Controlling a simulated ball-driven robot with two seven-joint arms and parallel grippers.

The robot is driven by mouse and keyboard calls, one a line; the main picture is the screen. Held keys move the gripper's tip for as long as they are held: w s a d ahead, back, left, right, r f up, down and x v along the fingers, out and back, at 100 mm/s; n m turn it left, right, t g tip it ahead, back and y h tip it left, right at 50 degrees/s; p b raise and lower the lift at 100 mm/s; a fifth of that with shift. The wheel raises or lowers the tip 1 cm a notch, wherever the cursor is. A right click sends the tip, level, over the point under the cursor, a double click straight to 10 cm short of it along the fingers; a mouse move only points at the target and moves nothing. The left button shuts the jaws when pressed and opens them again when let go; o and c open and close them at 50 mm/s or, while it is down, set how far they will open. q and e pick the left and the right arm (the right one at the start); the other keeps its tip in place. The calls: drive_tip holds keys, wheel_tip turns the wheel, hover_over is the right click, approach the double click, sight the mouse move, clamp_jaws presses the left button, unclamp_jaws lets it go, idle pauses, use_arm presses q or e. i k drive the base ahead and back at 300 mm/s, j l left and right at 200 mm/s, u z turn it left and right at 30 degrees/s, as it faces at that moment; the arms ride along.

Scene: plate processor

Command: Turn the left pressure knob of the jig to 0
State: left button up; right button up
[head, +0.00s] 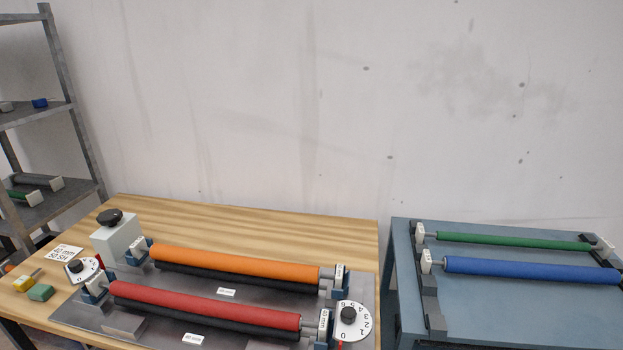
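The jig (227,319) is a grey plate on the wooden table, carrying an orange roller (235,261) and a red roller (205,305), each with a dark roller beside it. The left pressure knob (76,266) is a small black knob on a white numbered dial (89,276) at the jig's left end. Its exact setting is too small to read for sure. A second black knob (348,314) sits on a larger white numbered dial at the right end. Neither of my grippers is in view.
A grey box with a black round handle (109,216) stands behind the left dial. A yellow block (22,284), a green block (41,292) and a label card (65,253) lie at left. A blue-grey table (461,319) with green and blue rollers stands right; a shelf (36,115) stands left.

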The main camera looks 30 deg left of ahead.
sight(78, 271)
drive_tip(key=u, duration=2.3)
